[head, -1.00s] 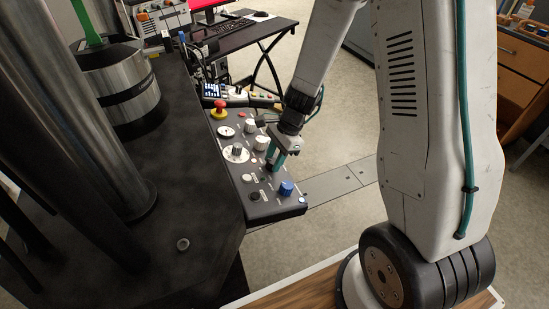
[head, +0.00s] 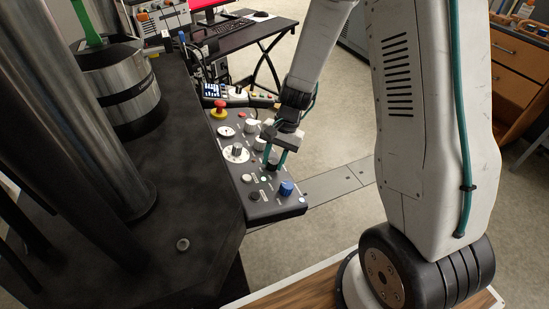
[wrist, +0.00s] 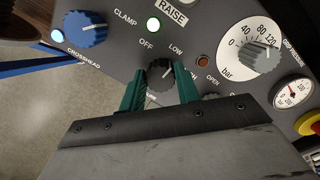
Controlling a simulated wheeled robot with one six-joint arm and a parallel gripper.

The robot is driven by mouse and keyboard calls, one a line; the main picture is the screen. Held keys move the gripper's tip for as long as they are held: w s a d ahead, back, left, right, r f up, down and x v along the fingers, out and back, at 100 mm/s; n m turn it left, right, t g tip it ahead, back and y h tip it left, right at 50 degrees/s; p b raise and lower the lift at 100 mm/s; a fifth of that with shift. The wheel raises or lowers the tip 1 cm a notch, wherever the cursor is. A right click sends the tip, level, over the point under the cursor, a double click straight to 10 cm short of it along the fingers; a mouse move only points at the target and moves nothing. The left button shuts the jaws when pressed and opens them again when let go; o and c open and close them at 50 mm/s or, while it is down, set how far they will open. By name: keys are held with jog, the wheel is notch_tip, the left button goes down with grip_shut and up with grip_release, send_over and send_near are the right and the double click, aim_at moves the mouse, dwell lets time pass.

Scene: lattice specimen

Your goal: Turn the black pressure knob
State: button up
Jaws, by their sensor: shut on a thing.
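The black knob (wrist: 160,76) stands on the sloped control panel (wrist: 115,75), with OFF and LOW marked around it. My gripper (wrist: 160,88) has its two green fingers on either side of the knob, shut on it, in the wrist view. The pointer line on the knob leans up and to the right, toward LOW. In the head view my gripper (head: 274,162) comes down on the panel from above and its fingers mostly hide the knob. Part of the lettering below the knob is hidden by my fingers and palm.
A bar dial with a grey knob (wrist: 258,55), a small gauge (wrist: 293,92) and a red-topped button (head: 219,107) also sit on the panel. A dark machine table (head: 195,205) stands to the left.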

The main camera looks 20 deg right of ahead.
jog(key=shift+n, duration=0.4)
jog(key=o, duration=1)
jog(key=shift+r, duration=0.1)
jog(key=v, duration=0.7)
jog(key=shift+d+r, duration=0.15)
jog(key=shift+r, duration=0.2)
